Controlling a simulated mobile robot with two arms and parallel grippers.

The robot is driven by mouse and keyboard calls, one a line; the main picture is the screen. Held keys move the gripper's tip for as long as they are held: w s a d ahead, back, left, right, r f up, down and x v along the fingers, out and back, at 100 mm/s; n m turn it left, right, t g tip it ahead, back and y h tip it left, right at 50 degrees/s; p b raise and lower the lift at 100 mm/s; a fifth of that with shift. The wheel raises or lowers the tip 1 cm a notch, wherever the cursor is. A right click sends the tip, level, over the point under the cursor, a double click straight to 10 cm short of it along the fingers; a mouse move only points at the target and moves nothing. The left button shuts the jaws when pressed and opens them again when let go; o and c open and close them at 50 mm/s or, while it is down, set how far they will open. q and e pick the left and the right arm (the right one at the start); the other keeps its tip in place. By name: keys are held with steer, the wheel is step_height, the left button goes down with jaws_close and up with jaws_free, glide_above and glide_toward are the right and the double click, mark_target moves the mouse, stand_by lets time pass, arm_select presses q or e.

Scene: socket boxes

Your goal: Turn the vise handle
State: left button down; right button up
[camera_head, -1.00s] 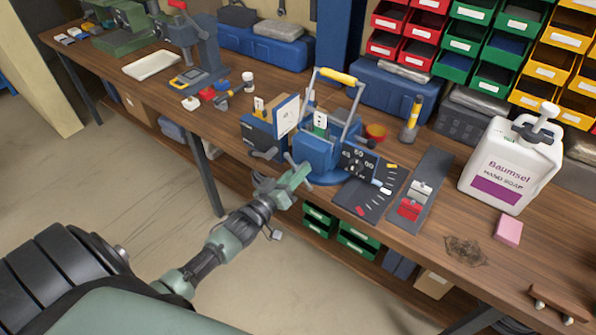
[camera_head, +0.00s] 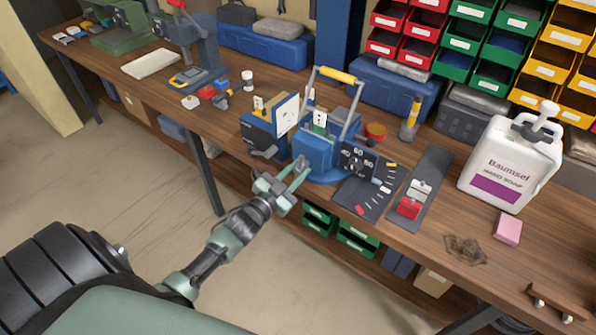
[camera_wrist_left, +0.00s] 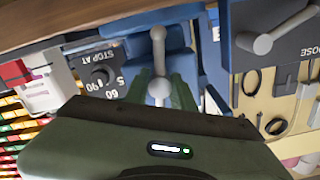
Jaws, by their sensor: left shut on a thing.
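The blue vise (camera_head: 318,160) stands at the front edge of the wooden bench, with a grey frame and yellow grip above it. In the left wrist view its grey handle bar (camera_wrist_left: 158,50), with rounded ends, lies between my green fingers. My left gripper (camera_head: 297,172) is at the front of the vise, and in the left wrist view (camera_wrist_left: 160,88) it is shut on the handle. The fingers hide part of the bar. A dial marked 60 and 90 (camera_head: 357,160) is beside the vise, and it shows in the left wrist view (camera_wrist_left: 100,75). My right gripper is not in view.
A soap jug (camera_head: 510,165) stands farther right. Open floor lies in front.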

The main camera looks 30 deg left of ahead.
arm_select(q)
steer(key=m, duration=0.3)
steer(key=shift+s+f+m+b, duration=0.1)
steer(key=shift+f+m+b, duration=0.25)
steer(key=shift+m, duration=0.05)
steer(key=m+b, duration=0.1)
steer(key=m, duration=0.3)
steer(key=shift+f+m, duration=0.1)
steer(key=shift+m, duration=0.2)
steer(key=m+b, duration=0.1)
steer(key=m, duration=0.3)
steer(key=shift+b, duration=0.35)
steer(key=shift+m+b, duration=0.55)
steer(key=shift+m, duration=1.55)
steer(key=shift+d, duration=0.1)
steer(key=c, duration=1.4)
jaws_free()
steer(key=shift+o, duration=1.1)
steer(key=shift+s, duration=0.1)
steer(key=shift+r, duration=0.35)
